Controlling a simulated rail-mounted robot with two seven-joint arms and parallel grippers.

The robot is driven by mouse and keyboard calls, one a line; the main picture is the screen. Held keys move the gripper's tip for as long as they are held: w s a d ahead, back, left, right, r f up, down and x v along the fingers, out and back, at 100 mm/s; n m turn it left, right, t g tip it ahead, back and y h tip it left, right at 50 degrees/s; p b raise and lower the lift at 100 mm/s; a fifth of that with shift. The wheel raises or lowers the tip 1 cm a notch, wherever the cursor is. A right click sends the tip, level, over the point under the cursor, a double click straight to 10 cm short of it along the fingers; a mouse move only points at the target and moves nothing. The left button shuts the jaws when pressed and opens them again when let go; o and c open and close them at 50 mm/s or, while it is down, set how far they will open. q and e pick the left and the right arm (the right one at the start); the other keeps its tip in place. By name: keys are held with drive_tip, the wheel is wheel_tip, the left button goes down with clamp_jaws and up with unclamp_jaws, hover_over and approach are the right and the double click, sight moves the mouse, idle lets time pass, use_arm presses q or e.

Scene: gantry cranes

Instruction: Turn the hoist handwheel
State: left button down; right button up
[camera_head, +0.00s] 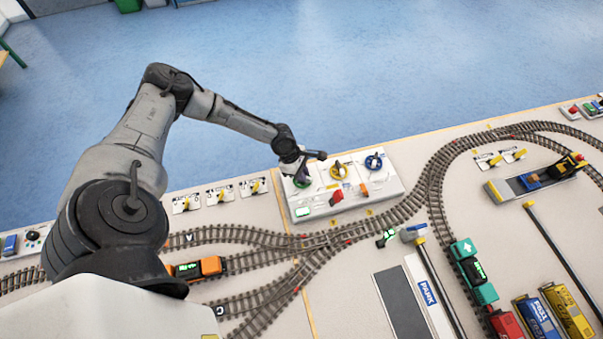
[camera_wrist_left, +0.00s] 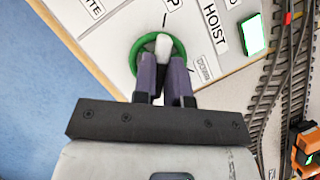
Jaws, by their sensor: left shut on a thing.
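The green hoist handwheel (camera_wrist_left: 137,57) is on the white control panel, beside the "HOIST" label in the left wrist view. In the head view, the wheel (camera_head: 302,184) is at the panel's left end, mostly hidden by my gripper. My left gripper (camera_wrist_left: 163,62) is over the wheel, its two purple fingers shut on its white knob (camera_wrist_left: 163,44). The left gripper also shows in the head view (camera_head: 301,177), small and partly hidden by its own wrist. My right gripper is not in view.
The panel (camera_head: 385,187) also carries a yellow wheel (camera_head: 339,171) and a blue wheel (camera_head: 374,162) to the right, with small levers in front. A lit green display (camera_wrist_left: 254,35) is near the hoist label.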

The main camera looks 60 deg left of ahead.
use_arm(q)
drive_tip(key=shift+r+p, duration=0.15)
drive_tip(key=shift+p, duration=0.45)
drive_tip(key=m+g+p, duration=0.1)
drive_tip(key=m+p, duration=0.1)
drive_tip(key=p, duration=0.3)
drive_tip(key=shift+m+h, duration=0.3)
drive_tip(key=shift+m, duration=0.1)
drive_tip(key=shift+m+g+p, duration=0.3)
drive_tip(key=shift+m+p, duration=0.15)
drive_tip(key=shift+m, duration=0.35)
drive_tip(key=m+g, duration=0.1)
drive_tip(key=m, duration=0.1)
drive_tip(key=shift+w+m, duration=0.15)
drive_tip(key=shift+m, duration=0.25)
drive_tip(key=m+g, duration=0.2)
drive_tip(key=m, duration=0.3)
drive_tip(key=shift+w, duration=0.1)
drive_tip(key=shift+m, duration=0.6)
drive_tip(key=shift+g, duration=0.3)
